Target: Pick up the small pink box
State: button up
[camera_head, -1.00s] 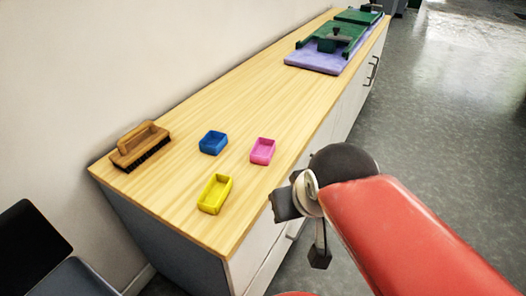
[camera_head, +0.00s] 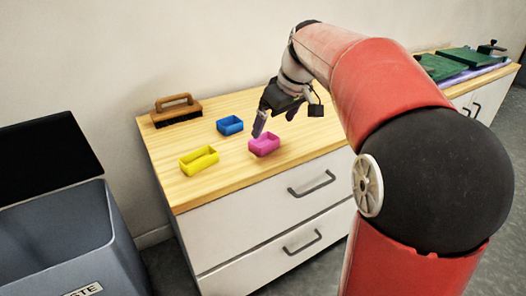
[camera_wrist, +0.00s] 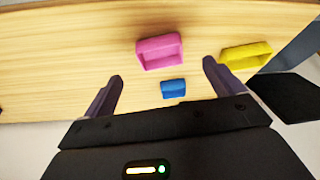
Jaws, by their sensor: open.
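The small pink box (camera_head: 264,144) is an open-topped tray on the wooden counter, near its front edge. In the wrist view the pink box (camera_wrist: 160,51) lies ahead of the fingertips, roughly between their lines. My gripper (camera_head: 274,124) is above the counter by the pink box, with its fingers pointing down. In the wrist view my gripper (camera_wrist: 160,76) has its two fingers spread apart with nothing held between them. In the head view a finger overlaps the box's rear left edge; I cannot tell whether they touch.
A blue box (camera_head: 230,125) stands behind left of the pink one, and a yellow box (camera_head: 199,160) to its left. A wooden brush (camera_head: 176,109) is at the back left. Green objects (camera_head: 472,58) lie at the far right. A waste bin (camera_head: 60,230) stands left of the counter.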

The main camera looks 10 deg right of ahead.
aim_at(266, 137)
jog(key=x, duration=0.7)
jog(key=shift+w+a+b, duration=0.25)
jog(key=shift+w+b, duration=0.05)
jog(key=c, duration=1)
jog(key=shift+c, duration=0.2)
